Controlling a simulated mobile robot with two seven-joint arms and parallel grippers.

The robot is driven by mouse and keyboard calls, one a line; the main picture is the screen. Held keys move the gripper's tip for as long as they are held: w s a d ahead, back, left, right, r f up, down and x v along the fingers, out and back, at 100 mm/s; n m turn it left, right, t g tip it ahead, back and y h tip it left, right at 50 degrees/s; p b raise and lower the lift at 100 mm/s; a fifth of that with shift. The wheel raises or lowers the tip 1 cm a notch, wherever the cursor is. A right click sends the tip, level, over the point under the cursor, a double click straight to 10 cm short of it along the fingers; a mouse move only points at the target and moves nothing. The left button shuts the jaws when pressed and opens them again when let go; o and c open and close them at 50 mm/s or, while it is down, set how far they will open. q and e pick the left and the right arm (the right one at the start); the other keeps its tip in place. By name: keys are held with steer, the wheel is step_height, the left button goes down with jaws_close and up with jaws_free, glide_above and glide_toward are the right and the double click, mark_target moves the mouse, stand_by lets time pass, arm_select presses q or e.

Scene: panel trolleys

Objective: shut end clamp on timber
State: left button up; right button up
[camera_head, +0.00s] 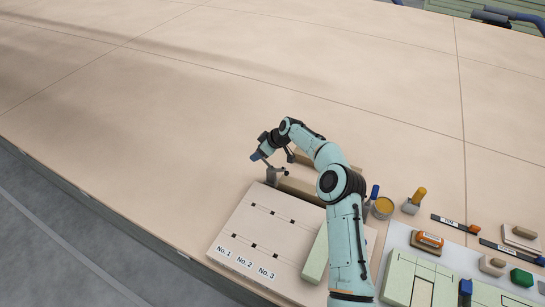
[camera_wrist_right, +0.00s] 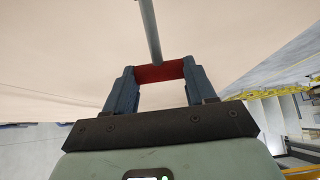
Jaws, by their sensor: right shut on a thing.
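My right gripper (camera_head: 259,154) is at the end of the pale green arm that comes in from the bottom right, above the grey end clamp (camera_head: 275,173). In the right wrist view my right gripper (camera_wrist_right: 155,82) is shut on the clamp's red handle (camera_wrist_right: 158,72), and a grey rod (camera_wrist_right: 149,30) runs away from it. The clamp stands at the far end of the labelled board, by a brown timber (camera_head: 303,188) partly hidden by my arm. I cannot tell whether the clamp's jaw touches the timber. My left gripper is not in view.
The board (camera_head: 262,228) has slots marked No. 1 to No. 3. The tabletop behind is clear.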

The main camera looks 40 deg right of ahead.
steer(key=shift+p+x, duration=0.3)
steer(key=shift+x, duration=0.6)
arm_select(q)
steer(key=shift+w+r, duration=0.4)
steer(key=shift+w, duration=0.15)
arm_select(e)
steer(key=shift+a+f, duration=0.1)
steer(key=shift+p+x, duration=0.3)
steer(key=shift+x, duration=0.5)
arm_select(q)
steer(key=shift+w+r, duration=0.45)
arm_select(e)
steer(key=shift+f, duration=0.2)
